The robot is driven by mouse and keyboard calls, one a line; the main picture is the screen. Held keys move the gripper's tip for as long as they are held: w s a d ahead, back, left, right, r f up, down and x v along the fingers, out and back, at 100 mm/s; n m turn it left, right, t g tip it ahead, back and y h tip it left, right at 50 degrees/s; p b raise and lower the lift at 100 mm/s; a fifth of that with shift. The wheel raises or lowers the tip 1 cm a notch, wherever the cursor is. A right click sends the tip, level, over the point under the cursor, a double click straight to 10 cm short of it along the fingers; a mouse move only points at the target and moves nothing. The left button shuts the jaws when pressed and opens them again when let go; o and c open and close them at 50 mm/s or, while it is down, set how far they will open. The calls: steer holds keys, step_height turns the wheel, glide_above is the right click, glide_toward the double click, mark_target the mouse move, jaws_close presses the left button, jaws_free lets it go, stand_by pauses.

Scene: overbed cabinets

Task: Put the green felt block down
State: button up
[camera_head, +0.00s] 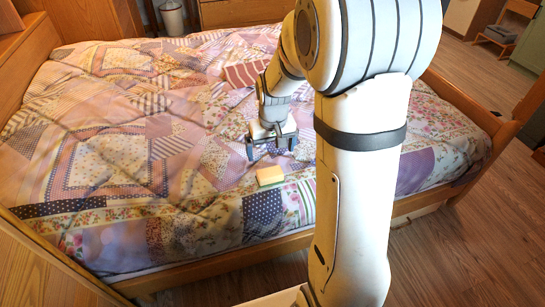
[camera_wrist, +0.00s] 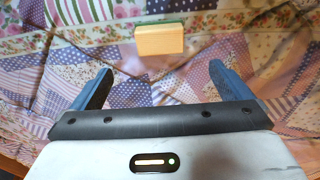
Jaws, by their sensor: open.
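The felt block (camera_head: 270,176) lies on the patchwork bedspread near the bed's front edge. It has a yellow-orange face and a green side. In the wrist view the block (camera_wrist: 160,39) sits ahead of my fingers, with its green side at the far edge. My gripper (camera_head: 272,148) is above the bed, a little behind the block in the head view. In the wrist view my gripper (camera_wrist: 162,80) has its two blue fingers wide apart with nothing between them. The block is apart from both fingers.
The bed (camera_head: 110,160) has a rumpled patchwork cover with folds. Its wooden side rail (camera_head: 225,262) runs along the front. The cover around the block is clear. Bare wooden floor (camera_head: 450,245) lies to the right of the bed.

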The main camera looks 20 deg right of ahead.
steer(key=s+a+r, duration=0.1)
steer(key=s+r, duration=0.2)
steer(key=s, duration=0.6)
steer(key=s+a+r, duration=0.2)
steer(key=s+r, duration=0.2)
steer(key=s, duration=0.6)
steer(key=shift+s+r, duration=0.15)
steer(key=shift+r, duration=0.05)
